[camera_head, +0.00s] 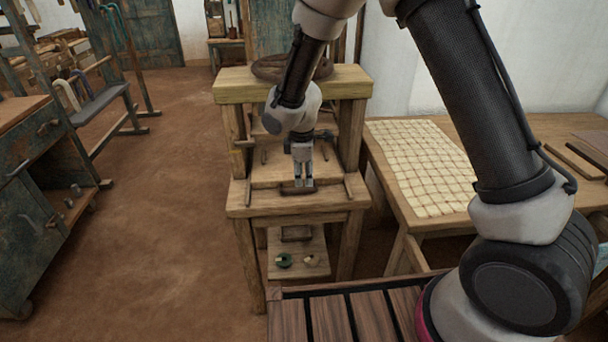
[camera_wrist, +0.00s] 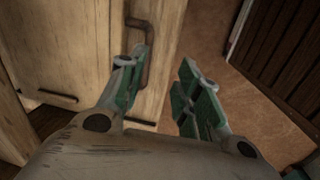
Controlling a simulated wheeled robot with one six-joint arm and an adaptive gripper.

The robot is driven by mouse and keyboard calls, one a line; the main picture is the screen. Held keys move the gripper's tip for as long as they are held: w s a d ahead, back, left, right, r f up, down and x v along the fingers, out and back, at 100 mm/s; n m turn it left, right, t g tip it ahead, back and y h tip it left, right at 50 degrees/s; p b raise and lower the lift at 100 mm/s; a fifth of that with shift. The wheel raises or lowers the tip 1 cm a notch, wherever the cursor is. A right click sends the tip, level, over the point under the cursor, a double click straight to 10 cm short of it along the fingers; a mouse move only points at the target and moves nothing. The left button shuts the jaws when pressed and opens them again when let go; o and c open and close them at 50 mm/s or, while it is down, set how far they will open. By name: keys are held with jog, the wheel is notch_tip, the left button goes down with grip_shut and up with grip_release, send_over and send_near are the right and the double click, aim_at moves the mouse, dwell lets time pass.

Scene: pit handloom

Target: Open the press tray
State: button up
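The press is a wooden frame (camera_head: 241,90) in the middle of the head view. A pale wooden board (camera_head: 268,172), which looks like the press tray, lies at its middle level. A dark handle (camera_head: 298,190) is at its front edge. My gripper (camera_head: 304,185) is above and close to this handle, pointing down. In the wrist view a dark bent metal handle (camera_wrist: 148,52) stands on a pale wooden face. My gripper (camera_wrist: 157,75) is open there, with green-padded fingers apart and nothing clearly between them. The handle is nearest the left finger; I cannot tell whether they touch.
A lower shelf (camera_head: 312,262) holds a few small items. A table with a pale gridded sheet (camera_head: 424,165) stands close on the right. A dark slatted surface (camera_head: 330,318) lies in front. The earth floor (camera_head: 165,190) on the left is clear, with a worn cabinet (camera_head: 30,205) beyond.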

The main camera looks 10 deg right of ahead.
aim_at(299, 190)
jog(key=shift+n+t+y, duration=0.3)
jog(key=shift+n, duration=0.5)
jog(key=w+f, duration=0.1)
jog(key=f, duration=0.1)
jog(key=w+f, duration=0.1)
jog(key=f, duration=0.2)
jog(key=w+a+f, duration=0.1)
jog(key=f, duration=0.1)
jog(key=shift+a+f, duration=0.1)
jog(key=shift+f, duration=0.05)
jog(key=shift+c, duration=0.4)
grip_shut()
